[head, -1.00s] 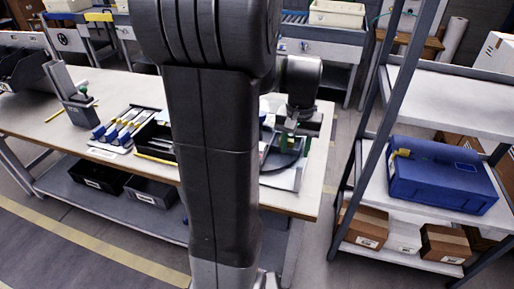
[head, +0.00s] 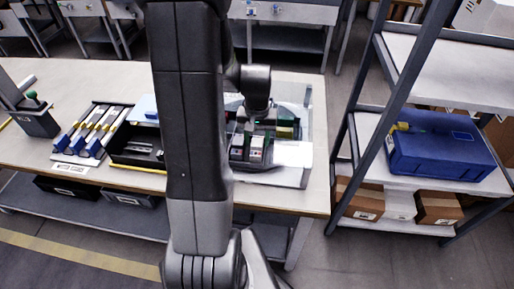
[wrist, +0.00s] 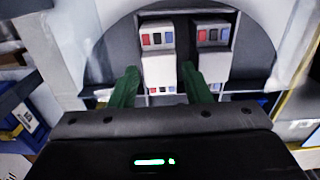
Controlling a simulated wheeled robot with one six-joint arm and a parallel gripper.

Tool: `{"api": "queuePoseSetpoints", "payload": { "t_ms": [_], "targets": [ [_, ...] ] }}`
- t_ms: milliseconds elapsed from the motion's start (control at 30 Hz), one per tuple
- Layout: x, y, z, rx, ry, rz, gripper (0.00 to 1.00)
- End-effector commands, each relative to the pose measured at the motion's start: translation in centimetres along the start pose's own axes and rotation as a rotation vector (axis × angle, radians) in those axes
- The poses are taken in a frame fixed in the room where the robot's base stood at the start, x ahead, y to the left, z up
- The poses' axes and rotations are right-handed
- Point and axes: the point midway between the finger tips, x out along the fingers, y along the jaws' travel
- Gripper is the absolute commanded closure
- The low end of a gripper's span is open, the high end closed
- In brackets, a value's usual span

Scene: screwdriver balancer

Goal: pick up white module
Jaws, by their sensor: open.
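Two white modules with red, dark and blue front squares stand side by side in a dark holder. In the wrist view, the left white module (wrist: 158,62) is between the two green fingers of my open gripper (wrist: 158,70). The right white module (wrist: 210,62) is to the right of the right finger. Whether the fingers touch the left module I cannot tell. In the head view, the left module (head: 237,152) and right module (head: 256,150) show just below my gripper (head: 249,128), partly behind my arm.
A black tray (head: 128,160) and a rack of blue-ended tools (head: 88,135) lie to the left on the workbench (head: 60,85). A white panel (head: 290,155) is right of the modules. A shelf with a blue case (head: 440,155) stands farther right.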

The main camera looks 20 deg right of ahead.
Motion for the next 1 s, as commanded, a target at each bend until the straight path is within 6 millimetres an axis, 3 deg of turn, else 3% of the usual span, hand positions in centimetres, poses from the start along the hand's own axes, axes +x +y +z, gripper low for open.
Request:
{"api": "queuePoseSetpoints", "payload": {
  "t_ms": [333,533,567,833,1000],
  "targets": [
    [0.8,0.0,0.0,0.0,0.001,0.0,0.56],
    [0.8,0.0,0.0,0.0,0.001,0.0,0.94],
    [0.8,0.0,0.0,0.0,0.001,0.0,0.95],
    [0.4,0.0,0.0,0.0,0.002,0.0,0.95],
    [-1.7,0.0,-0.1,0.0,0.006,0.0,0.95]
  ]
}}
